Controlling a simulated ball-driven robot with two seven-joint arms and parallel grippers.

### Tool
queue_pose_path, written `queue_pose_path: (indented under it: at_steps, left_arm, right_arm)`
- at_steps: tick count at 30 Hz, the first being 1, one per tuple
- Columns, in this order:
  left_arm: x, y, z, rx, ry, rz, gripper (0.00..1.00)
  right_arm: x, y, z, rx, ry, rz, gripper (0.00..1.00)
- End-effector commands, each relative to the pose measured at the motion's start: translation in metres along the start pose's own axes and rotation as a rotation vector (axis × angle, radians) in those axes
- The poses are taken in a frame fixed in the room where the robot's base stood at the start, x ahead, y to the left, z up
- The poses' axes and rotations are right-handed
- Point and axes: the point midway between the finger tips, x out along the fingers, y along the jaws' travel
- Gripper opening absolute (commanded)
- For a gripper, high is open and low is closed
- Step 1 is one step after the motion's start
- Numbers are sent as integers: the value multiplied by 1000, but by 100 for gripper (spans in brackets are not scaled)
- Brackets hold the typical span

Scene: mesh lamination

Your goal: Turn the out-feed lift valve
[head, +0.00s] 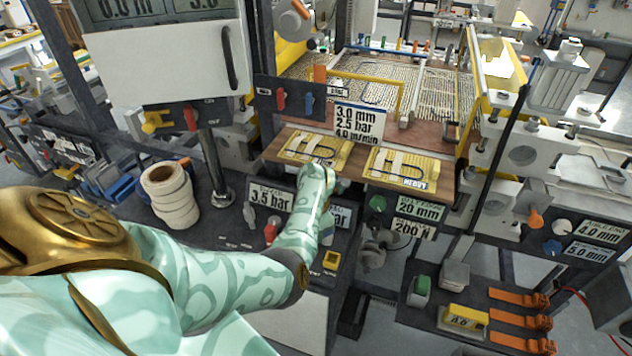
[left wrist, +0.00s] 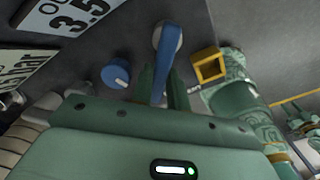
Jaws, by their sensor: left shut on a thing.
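The lift valve's blue lever (left wrist: 170,42) shows in the left wrist view, standing out from a pale round hub on a dark panel. A sign starting "OU" with "3.5" (left wrist: 82,18) is beside it. My left gripper (left wrist: 163,88) is shut on the blue lever, with one dark green finger on each side of it. In the head view my left arm reaches in from the lower left to the panel under the wooden shelf. There its wrist and hand hide the lever and most of the fingers.
A blue knob (left wrist: 115,73) and a yellow square frame (left wrist: 209,65) flank the lever. In the head view, a red handle (head: 271,232) is left of my arm. The shelf (head: 278,147) with yellow pads lies just beyond. White rolls (head: 170,195) stand at left.

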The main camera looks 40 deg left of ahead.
Motion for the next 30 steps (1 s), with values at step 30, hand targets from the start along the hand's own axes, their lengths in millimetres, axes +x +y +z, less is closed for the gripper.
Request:
queue_pose_path:
  at_steps: [30]
  left_arm:
    - [-95,1,1,1,-4,6,38]
  right_arm:
    - [-36,2,-6,0,5,2,36]
